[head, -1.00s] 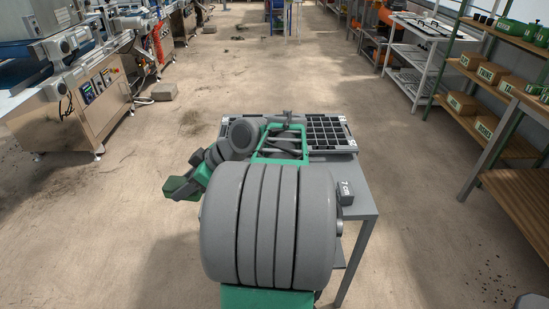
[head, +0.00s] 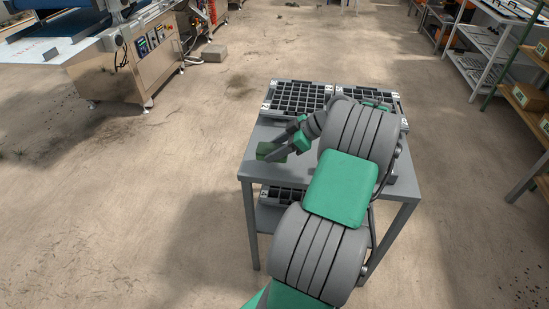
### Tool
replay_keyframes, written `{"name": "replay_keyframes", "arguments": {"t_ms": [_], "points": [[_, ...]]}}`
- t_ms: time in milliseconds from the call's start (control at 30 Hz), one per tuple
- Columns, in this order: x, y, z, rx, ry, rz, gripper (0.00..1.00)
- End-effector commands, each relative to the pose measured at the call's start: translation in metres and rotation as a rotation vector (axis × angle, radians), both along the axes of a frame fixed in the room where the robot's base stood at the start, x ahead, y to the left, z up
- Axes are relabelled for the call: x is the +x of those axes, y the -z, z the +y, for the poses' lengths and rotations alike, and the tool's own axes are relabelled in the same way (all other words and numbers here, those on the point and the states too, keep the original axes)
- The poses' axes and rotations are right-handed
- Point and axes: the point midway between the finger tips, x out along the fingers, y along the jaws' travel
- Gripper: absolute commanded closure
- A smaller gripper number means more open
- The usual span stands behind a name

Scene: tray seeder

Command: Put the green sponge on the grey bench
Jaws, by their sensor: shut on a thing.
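The green sponge (head: 267,149) is a small dark green block over the left part of the grey bench (head: 262,172). My gripper (head: 275,153) reaches in from the right, and its two grey fingers are shut on the sponge. The sponge is low, over the bare top near the left edge. I cannot tell whether it touches the bench top. My arm hides the right part of the bench.
Two black cell trays lie along the far side of the bench, one at the left (head: 297,98) and one at the right (head: 345,91). Another tray (head: 283,195) is on the lower shelf. A steel machine (head: 142,50) stands far left, and shelves (head: 530,97) stand at the right.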

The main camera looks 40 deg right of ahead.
Motion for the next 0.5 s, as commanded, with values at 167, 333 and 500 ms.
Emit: {"name": "replay_keyframes", "arguments": {"t_ms": [167, 333, 500], "points": [[0.014, 0.018, -0.004, 0.000, -0.001, 0.002, 0.94], [0.013, 0.045, -0.004, -0.001, 0.001, 0.001, 0.94], [0.013, 0.045, -0.004, -0.002, 0.001, 0.000, 0.94]]}}
